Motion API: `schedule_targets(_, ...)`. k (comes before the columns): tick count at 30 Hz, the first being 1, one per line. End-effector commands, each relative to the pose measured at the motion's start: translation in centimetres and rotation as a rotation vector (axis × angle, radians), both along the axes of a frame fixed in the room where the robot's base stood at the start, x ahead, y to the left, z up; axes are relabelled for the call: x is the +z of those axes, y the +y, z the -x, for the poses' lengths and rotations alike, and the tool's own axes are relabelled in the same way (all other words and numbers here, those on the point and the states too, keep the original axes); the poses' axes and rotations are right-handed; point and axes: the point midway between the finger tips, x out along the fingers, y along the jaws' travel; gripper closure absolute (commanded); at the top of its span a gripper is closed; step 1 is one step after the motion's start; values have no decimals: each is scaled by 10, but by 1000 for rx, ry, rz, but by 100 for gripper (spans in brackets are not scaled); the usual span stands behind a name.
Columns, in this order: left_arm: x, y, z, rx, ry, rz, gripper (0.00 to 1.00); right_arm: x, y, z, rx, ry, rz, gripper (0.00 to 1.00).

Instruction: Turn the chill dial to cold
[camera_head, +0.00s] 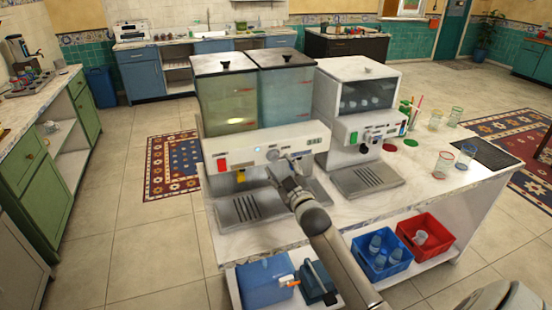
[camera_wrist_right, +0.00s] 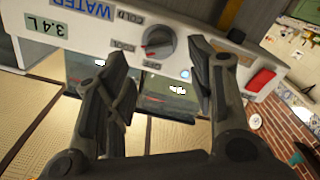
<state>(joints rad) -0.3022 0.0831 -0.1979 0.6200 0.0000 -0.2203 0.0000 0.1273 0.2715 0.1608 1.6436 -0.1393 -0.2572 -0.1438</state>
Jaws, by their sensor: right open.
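The chill dial (camera_wrist_right: 158,41) is a grey round knob on the white front panel of the dispenser (camera_head: 262,142). In the right wrist view, the labels COLD, COOL and OFF sit around it. An orange-red mark on the knob lies on the side near COOL; its exact setting is hard to tell. In the head view, the dial is small beside my right gripper (camera_head: 290,168). In the right wrist view, my right gripper (camera_wrist_right: 157,80) is open, with one finger on either side of the dial's line and nothing between them. My left gripper is out of view.
The dispenser has two tanks (camera_head: 226,92), a red switch (camera_head: 221,165) and a drip tray (camera_head: 238,208). A second white machine (camera_head: 357,105) stands right of it on the counter. Blue (camera_head: 372,272) and red (camera_head: 444,240) crates with glasses sit on the lower shelf.

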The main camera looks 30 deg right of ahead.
Motion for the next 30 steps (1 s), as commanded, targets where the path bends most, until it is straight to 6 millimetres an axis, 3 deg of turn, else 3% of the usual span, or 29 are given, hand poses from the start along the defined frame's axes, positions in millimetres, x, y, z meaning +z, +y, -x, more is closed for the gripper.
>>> schedule_targets(3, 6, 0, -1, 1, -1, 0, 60, 2, -5, -19, -1, 0, 0, 50)
schedule_targets(10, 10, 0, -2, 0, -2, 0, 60, 1, -11, -44, 0, 1, 0, 50)
schedule_targets(24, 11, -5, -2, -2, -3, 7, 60, 0, -13, -53, 0, 2, 1, 50)
schedule_targets(30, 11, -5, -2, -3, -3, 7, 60, 0, -13, -53, 0, 1, 0, 74)
